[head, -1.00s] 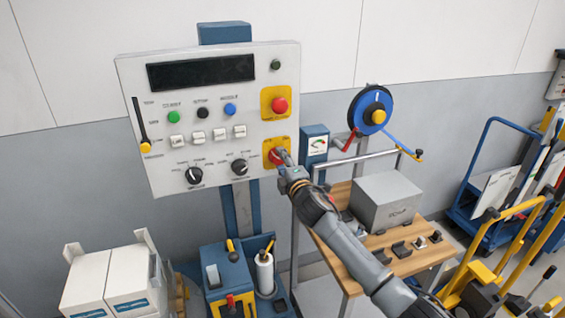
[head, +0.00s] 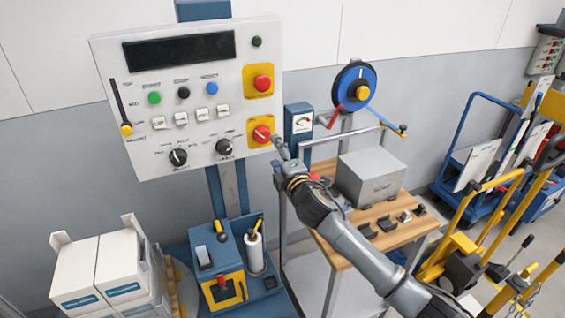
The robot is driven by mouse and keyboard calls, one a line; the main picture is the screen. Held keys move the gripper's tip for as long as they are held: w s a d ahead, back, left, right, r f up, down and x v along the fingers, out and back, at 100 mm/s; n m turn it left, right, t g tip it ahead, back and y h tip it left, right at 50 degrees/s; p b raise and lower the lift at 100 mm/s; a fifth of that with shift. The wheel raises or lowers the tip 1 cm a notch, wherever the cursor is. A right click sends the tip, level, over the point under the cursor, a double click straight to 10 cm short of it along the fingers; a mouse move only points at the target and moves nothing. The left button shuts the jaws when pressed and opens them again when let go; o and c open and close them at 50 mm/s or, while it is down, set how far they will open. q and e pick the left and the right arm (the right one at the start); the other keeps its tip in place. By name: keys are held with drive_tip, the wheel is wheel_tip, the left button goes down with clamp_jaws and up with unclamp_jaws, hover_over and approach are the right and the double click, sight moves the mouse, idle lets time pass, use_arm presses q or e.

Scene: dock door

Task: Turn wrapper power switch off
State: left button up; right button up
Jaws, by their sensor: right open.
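The wrapper's control panel (head: 200,95) is a light grey box on a blue post. At its lower right, a red rotary switch (head: 262,134) sits on a yellow plate, with a small pale mark on its face. I cannot tell its setting for certain. My right gripper (head: 279,149) is just right of and below this switch, apparently clear of it. Its fingers are open and hold nothing. The switch face is not covered. My left gripper is not in view.
Above the switch is a red mushroom button (head: 262,83) on another yellow plate. Black knobs (head: 178,157) and coloured buttons fill the panel. A wooden-topped cart (head: 390,235) with a grey box (head: 370,176) stands beneath my right arm. White boxes (head: 100,270) stand lower left.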

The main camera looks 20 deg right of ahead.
drive_tip(key=shift+s+d, duration=0.1)
drive_tip(key=shift+s, duration=2.25)
